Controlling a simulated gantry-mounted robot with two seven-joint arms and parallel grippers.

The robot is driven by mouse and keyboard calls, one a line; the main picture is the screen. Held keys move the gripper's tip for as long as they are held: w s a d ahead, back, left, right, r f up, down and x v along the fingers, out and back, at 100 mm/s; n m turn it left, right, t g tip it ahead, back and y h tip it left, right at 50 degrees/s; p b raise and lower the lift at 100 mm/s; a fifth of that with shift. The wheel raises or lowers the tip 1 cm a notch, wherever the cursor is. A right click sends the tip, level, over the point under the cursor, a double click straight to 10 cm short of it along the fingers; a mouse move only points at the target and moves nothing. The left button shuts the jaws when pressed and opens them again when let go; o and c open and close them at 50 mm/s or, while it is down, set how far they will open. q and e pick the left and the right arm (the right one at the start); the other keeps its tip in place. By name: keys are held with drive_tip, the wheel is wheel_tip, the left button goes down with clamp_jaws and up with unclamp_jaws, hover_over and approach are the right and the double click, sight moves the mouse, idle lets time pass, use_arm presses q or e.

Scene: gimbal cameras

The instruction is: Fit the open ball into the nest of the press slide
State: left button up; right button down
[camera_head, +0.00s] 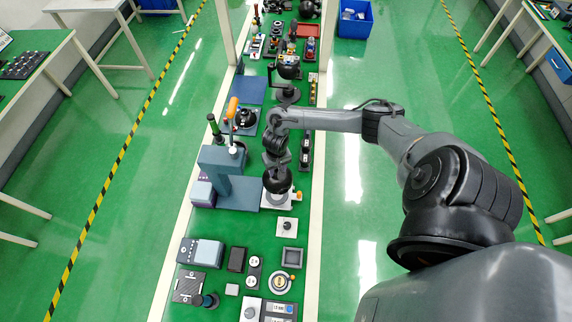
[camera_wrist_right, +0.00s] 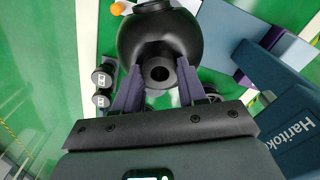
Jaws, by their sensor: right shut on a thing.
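The black ball (camera_head: 278,181) is in my right gripper (camera_head: 277,166), below the wrist. In the right wrist view the ball (camera_wrist_right: 160,38) is between the two dark purple fingers of my gripper (camera_wrist_right: 160,88), and a round hole shows in its near side. In the head view the ball is just above or on a white plate (camera_head: 270,201), which looks like the press slide, in front of the blue-grey press (camera_head: 222,163). The ball hides the nest, so I cannot tell whether they touch. My left gripper is not in view.
The press base (camera_head: 243,195) lies left of the ball. A white square block with a knob (camera_head: 287,227) and a grey square tray (camera_head: 292,257) are nearer. A black device on a round base (camera_head: 288,94) stands farther back. Many small parts crowd the green bench.

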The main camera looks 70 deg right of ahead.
sight(275, 177)
drive_tip(key=shift+w+a+r, duration=0.1)
drive_tip(key=shift+a+r, duration=0.1)
drive_tip(key=shift+a, duration=0.55)
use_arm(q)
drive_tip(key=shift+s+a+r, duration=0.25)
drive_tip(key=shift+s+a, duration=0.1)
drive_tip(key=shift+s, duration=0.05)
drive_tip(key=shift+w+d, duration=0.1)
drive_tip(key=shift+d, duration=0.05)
use_arm(e)
drive_tip(key=shift+d, duration=0.15)
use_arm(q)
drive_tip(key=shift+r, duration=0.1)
use_arm(e)
drive_tip(key=shift+r+p, duration=0.15)
drive_tip(key=shift+p, duration=0.65)
wheel_tip(275, 177, down, 3)
drive_tip(key=shift+r+b, duration=0.1)
drive_tip(key=shift+b, duration=0.85)
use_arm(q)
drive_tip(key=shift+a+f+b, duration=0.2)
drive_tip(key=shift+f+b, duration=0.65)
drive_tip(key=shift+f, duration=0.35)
use_arm(e)
drive_tip(key=shift+f, duration=1.6)
use_arm(q)
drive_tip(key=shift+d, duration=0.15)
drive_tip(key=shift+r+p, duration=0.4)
drive_tip(key=shift+p, duration=0.05)
